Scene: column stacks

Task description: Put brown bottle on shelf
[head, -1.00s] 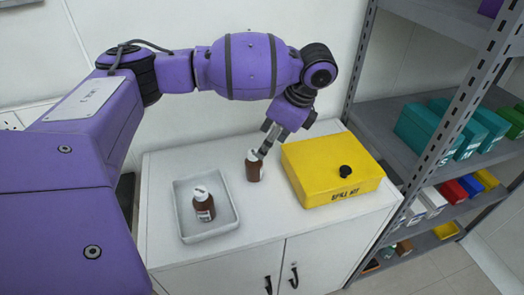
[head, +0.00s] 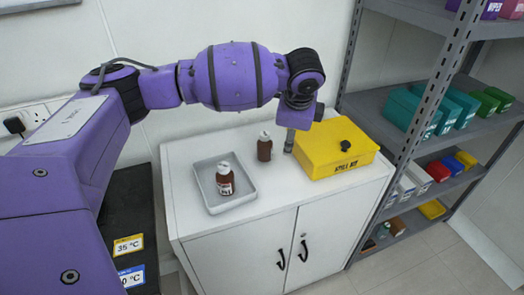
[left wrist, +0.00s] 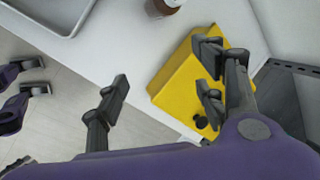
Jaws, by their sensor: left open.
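Two brown bottles with pale caps stand upright on the white cabinet. One brown bottle (head: 264,150) stands on the bare top, left of the yellow box; part of it shows at the top of the left wrist view (left wrist: 165,6). The other brown bottle (head: 225,183), with a white label, stands in a pale tray (head: 249,202). My left gripper (head: 288,148) points down between the free-standing bottle and the yellow box. Its fingers are spread and empty in the left wrist view (left wrist: 165,80). The grey metal shelf (head: 385,103) stands at right. My right gripper is not identifiable.
The yellow box (head: 330,158) with a black knob is close to my left gripper. The shelf holds teal boxes (head: 410,108), green boxes (head: 492,100) and several smaller coloured boxes. The cabinet top's front strip (head: 275,195) is clear.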

